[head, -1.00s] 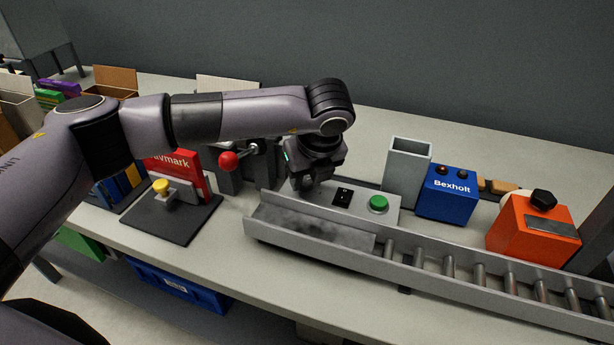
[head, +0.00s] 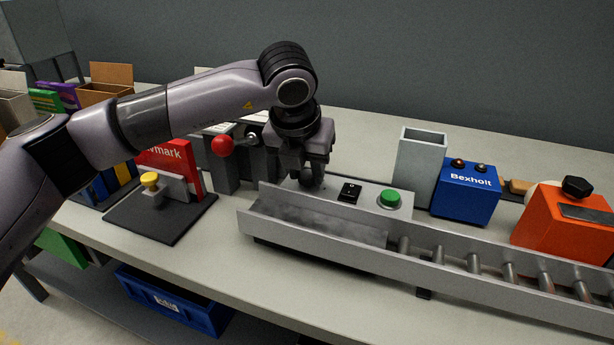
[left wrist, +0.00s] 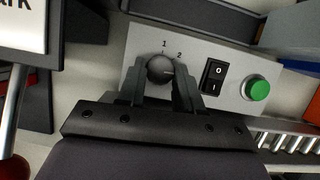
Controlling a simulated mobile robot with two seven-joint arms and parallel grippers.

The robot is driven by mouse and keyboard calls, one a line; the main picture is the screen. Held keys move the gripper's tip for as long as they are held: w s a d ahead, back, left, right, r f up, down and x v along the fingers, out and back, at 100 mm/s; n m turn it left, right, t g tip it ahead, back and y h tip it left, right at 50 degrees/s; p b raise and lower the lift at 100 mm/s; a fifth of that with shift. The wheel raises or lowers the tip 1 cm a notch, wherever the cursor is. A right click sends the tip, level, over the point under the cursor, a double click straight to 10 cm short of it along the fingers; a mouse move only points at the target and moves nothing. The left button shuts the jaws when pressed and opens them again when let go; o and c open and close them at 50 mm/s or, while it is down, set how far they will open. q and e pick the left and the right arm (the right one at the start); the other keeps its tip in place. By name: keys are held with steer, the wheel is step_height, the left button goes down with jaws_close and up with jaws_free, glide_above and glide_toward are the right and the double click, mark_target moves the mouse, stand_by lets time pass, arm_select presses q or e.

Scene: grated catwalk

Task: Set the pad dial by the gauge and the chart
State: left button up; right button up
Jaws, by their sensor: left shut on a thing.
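A dark round dial (left wrist: 160,69) sits on a light grey panel (left wrist: 215,50), with the marks 1 and 2 printed beyond it. A small pale line shows on its face; I cannot tell exactly which mark it points to. My left gripper (head: 306,178) is shut on the dial, with one finger on each side of it in the left wrist view. In the head view the gripper mostly hides the dial. I cannot make out a gauge or a readable chart. My right gripper is not in view.
Right of the dial are a black rocker switch (head: 350,192) and a green button (head: 390,199). A roller conveyor (head: 330,235) runs in front. A red-knobbed lever (head: 222,146) stands left of the gripper. A blue Bexholt box (head: 466,196) and an orange box (head: 560,226) stand right.

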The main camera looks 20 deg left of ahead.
arm_select(q)
steer(key=shift+m, duration=0.4)
steer(key=o, duration=1)
steer(key=shift+o, duration=0.2)
steer(key=shift+r, duration=0.1)
steer(key=v, duration=0.7)
steer(key=shift+a, duration=0.1)
